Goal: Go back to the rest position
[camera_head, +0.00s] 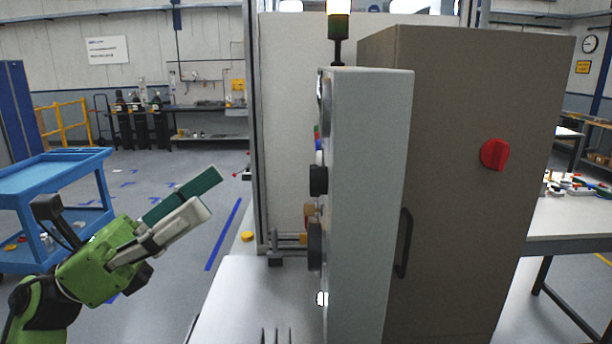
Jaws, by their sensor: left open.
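My left gripper (208,193) is at the left of the head view, at the end of a green and black arm. Its two long fingers, one dark teal and one pale, point up and to the right. They are apart, with nothing seen between them. The gripper is in free air, left of the pale table and clear of the grey control panel. My right gripper is not in the view.
A brown cabinet (465,200) with a red knob (495,154) and the grey control panel (368,210) stand close ahead. A blue cart (50,172) is at the left. A side table (575,222) holding small parts is at the right. Open floor lies beyond my left gripper.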

